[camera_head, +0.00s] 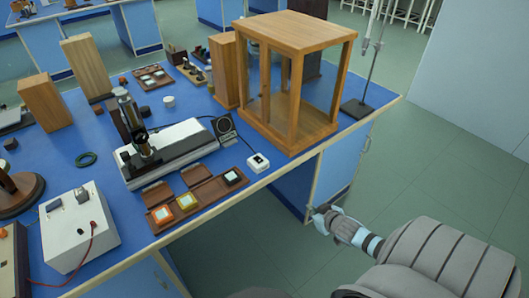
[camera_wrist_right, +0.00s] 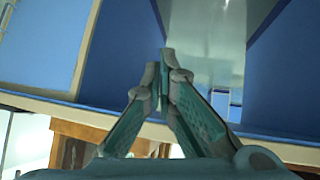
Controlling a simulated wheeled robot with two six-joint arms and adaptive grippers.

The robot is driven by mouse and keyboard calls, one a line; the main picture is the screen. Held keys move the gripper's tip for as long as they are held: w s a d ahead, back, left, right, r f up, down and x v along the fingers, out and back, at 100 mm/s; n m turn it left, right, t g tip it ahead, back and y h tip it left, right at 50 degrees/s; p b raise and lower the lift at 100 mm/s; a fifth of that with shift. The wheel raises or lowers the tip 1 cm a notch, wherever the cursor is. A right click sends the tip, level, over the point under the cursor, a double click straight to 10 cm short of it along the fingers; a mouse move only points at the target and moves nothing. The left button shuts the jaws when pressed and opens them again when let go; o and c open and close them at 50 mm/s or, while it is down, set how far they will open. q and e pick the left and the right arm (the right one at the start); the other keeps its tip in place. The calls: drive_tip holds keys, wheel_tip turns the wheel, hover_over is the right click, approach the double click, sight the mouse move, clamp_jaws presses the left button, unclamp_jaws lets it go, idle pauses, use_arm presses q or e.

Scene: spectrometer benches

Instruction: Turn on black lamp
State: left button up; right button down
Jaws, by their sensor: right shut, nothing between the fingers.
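A black square device with a round face (camera_head: 224,127), which may be the black lamp, stands on the blue bench between the long white instrument and the wooden frame. A small white box with a dark top part (camera_head: 258,162), perhaps a switch, lies near the bench's front edge. I cannot tell whether any lamp is lit. My right gripper (camera_head: 319,212) is off the bench's front edge, below and to the right of the white box, touching nothing. In the right wrist view its fingers (camera_wrist_right: 166,62) are closed together and empty. My left gripper is not in view.
An open wooden frame (camera_head: 287,124) stands at the bench's right end, with a metal stand (camera_head: 357,106) behind it. A long instrument (camera_head: 170,150) and a brown tray of coloured blocks (camera_head: 163,214) lie left of the white box. The floor (camera_head: 430,170) right of the bench is clear.

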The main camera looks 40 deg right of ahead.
drive_tip(key=w+a+r+t+y, duration=0.1)
drive_tip(key=w+a+r, duration=0.1)
drive_tip(key=r, duration=0.5)
drive_tip(key=w+a+r+n+t+y, duration=0.1)
drive_tip(key=w+a+r+t, duration=0.1)
drive_tip(key=w+r, duration=0.3)
drive_tip(key=w+a+r+t+y, duration=0.1)
drive_tip(key=w+a+r, duration=0.1)
drive_tip(key=r, duration=0.9)
drive_tip(key=shift+w+n+t+p, duration=0.3)
drive_tip(key=shift+w+p, duration=0.15)
drive_tip(key=shift+w, duration=0.3)
drive_tip(key=b, duration=0.7)
hover_over(258, 159)
drive_tip(key=s, duration=0.3)
drive_tip(key=f, duration=0.3)
drive_tip(key=shift+w+d+f, duration=0.1)
drive_tip(key=shift+d+f, duration=0.2)
drive_tip(key=shift+f, duration=0.1)
wheel_tip(258, 159, down, 3)
drive_tip(key=shift+w+f+b, duration=0.1)
drive_tip(key=shift+w+b, duration=0.05)
drive_tip(key=shift+b, duration=0.4)
drive_tip(key=shift+f, duration=0.3)
